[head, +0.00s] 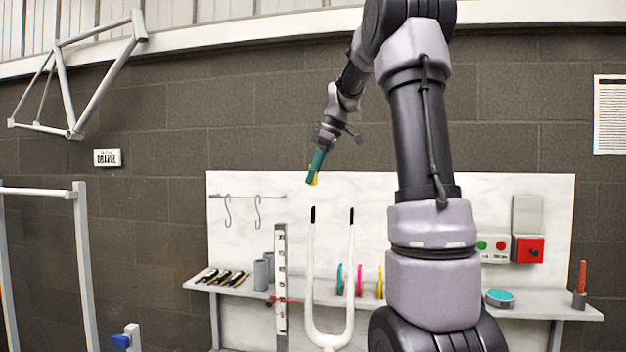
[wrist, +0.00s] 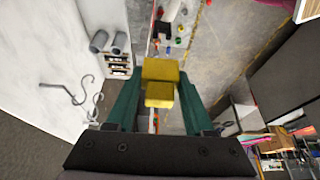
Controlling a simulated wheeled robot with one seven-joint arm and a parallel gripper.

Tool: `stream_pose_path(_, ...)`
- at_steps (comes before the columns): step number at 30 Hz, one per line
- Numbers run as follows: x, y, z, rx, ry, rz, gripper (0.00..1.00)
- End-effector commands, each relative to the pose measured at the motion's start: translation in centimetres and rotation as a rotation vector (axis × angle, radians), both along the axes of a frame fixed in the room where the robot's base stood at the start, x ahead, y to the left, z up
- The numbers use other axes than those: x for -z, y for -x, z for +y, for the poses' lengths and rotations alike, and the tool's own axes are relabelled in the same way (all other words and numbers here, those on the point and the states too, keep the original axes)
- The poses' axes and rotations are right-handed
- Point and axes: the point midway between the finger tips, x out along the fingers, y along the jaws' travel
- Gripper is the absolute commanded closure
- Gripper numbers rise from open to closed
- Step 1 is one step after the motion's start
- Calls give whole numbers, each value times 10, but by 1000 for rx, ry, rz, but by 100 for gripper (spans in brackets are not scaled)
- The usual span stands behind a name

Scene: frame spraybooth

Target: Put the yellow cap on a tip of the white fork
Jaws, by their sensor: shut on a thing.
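The white fork (head: 330,338) stands upright in the head view, its two prongs pointing up. Each prong ends in a black tip: the left tip (head: 313,214) and the right tip (head: 351,215). My gripper (head: 311,179), with teal fingers, points down above the left tip, with a visible gap between. It is shut on the yellow cap (head: 315,180), which is mostly hidden behind a finger there. In the wrist view the yellow cap (wrist: 160,94) shows clearly between the two fingers. I cannot make out the fork in the wrist view.
A shelf (head: 235,289) behind the fork holds black-handled tools, grey cups, coloured rings and a teal tin (head: 499,298). A slotted upright (head: 281,290) stands left of the fork. Hooks (head: 227,212) hang on the white panel. The space around the tips is clear.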

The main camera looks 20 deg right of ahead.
Motion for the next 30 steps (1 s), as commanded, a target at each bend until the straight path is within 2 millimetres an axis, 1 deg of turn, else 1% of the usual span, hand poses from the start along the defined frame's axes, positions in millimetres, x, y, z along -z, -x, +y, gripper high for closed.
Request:
stream_pose_path(8, 0, 0, -1, 0, -2, -1, 99)
stream_pose_path(11, 3, 0, 0, -1, -2, -1, 99)
stream_pose_path(24, 35, 0, 0, -1, -3, 0, 99)
stream_pose_path(30, 46, 0, 0, 0, -1, 0, 99)
